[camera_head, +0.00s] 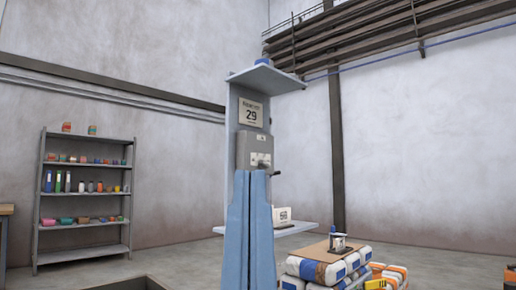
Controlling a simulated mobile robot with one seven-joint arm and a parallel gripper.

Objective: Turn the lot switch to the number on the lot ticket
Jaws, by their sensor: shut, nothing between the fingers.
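A grey switch box (254,150) is mounted on the narrow blue-grey stand in the middle of the view. Small dark details show on its face, too small to read as a switch setting. Above it a pale card (251,113) shows a large 29 under a smaller line that I cannot read surely. Lower right, a small white sign (283,214) stands on the stand's shelf; its number is blurred. I cannot tell which of the two is the lot ticket. A small dark lever-like part (275,173) sticks out below the box. My gripper is not in view.
The stand has a top plate (266,78) and a lower shelf (300,228). Stacked sacks (309,270) with a board and small device (338,241) on top stand at lower right. A grey shelf rack (85,251) is at left. Open floor lies between rack and stand.

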